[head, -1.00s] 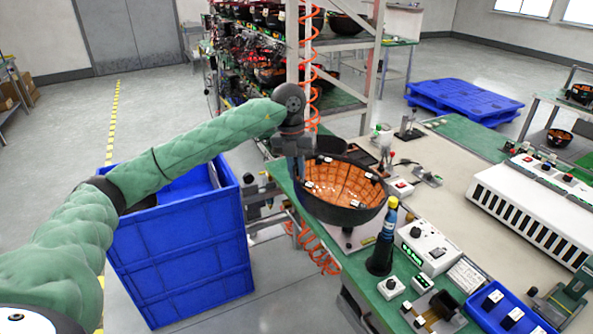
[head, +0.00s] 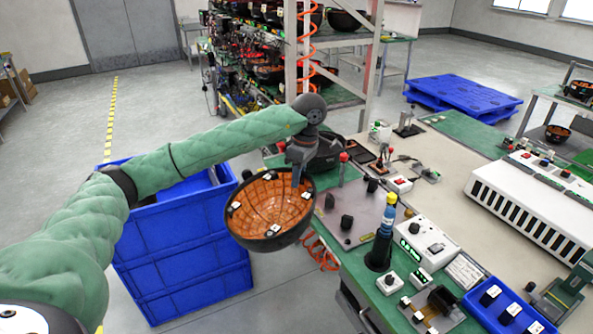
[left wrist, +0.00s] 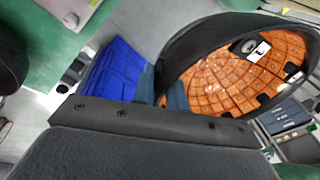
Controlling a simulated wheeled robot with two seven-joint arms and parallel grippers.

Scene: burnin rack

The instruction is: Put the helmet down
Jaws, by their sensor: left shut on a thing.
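The helmet (head: 268,210) is a black bowl-like shell, open side up, with an orange padded inside and small white-and-black parts on it. My left gripper (head: 297,178) is shut on its rim at the upper right side. The helmet hangs tilted in the air, between the blue crate and the bench's left edge. In the left wrist view the helmet (left wrist: 235,80) fills the upper right, with its orange inside showing; the gripper (left wrist: 170,98) is at its rim. My right gripper is not in view.
A stack of blue crates (head: 190,262) stands left of the bench. The bench (head: 460,170) carries a fixture plate (head: 352,215), a dark bottle-like tool (head: 381,245), control boxes (head: 425,240) and a blue tray (head: 500,305). A rack with more helmets (head: 350,20) stands behind.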

